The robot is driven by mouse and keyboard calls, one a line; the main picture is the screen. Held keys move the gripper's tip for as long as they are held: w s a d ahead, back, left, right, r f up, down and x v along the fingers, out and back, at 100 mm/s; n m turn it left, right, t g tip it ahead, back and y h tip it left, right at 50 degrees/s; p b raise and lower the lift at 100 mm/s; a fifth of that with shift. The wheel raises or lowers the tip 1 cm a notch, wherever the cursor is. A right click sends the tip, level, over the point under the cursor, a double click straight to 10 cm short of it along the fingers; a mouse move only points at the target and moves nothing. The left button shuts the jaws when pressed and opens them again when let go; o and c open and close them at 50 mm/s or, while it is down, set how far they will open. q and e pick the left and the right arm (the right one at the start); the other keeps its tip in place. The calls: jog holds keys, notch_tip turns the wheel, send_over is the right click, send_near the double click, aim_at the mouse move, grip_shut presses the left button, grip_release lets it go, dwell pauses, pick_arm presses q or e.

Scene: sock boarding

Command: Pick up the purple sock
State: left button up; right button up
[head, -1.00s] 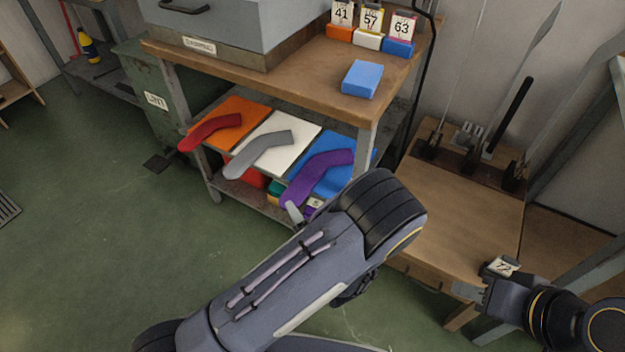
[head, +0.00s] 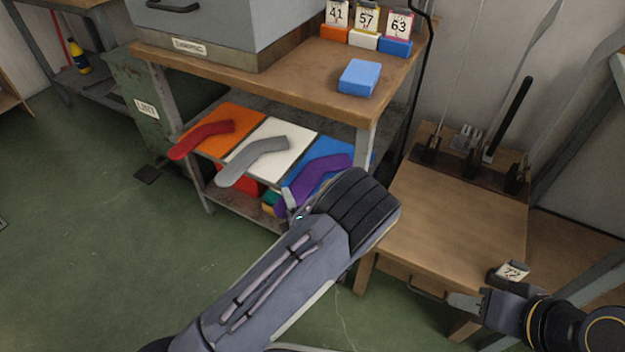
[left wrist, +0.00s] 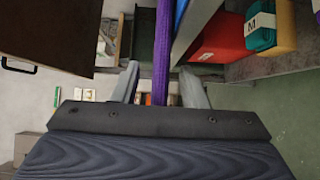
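The purple sock (head: 322,167) lies on a blue board (head: 357,158) at the right end of the shelf under the bench. Its near end reaches past the shelf's front edge, partly hidden by my left arm. My left gripper (left wrist: 160,86) is at that end; in the left wrist view its two fingers stand apart. The purple sock also shows there as a narrow band (left wrist: 161,45) running down between the fingers, with gaps on both sides. My right gripper (head: 467,302) is low at the right, away from the sock; its finger opening is unclear.
A red sock (head: 203,138) on an orange board and a grey sock (head: 250,158) on a white board lie to the left. Below are coloured bundles, including red (left wrist: 222,40). A side table (head: 455,220) stands right; a "72" card (head: 512,272) is near my right gripper.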

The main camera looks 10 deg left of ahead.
pick_arm(q)
jog(key=c, duration=0.8)
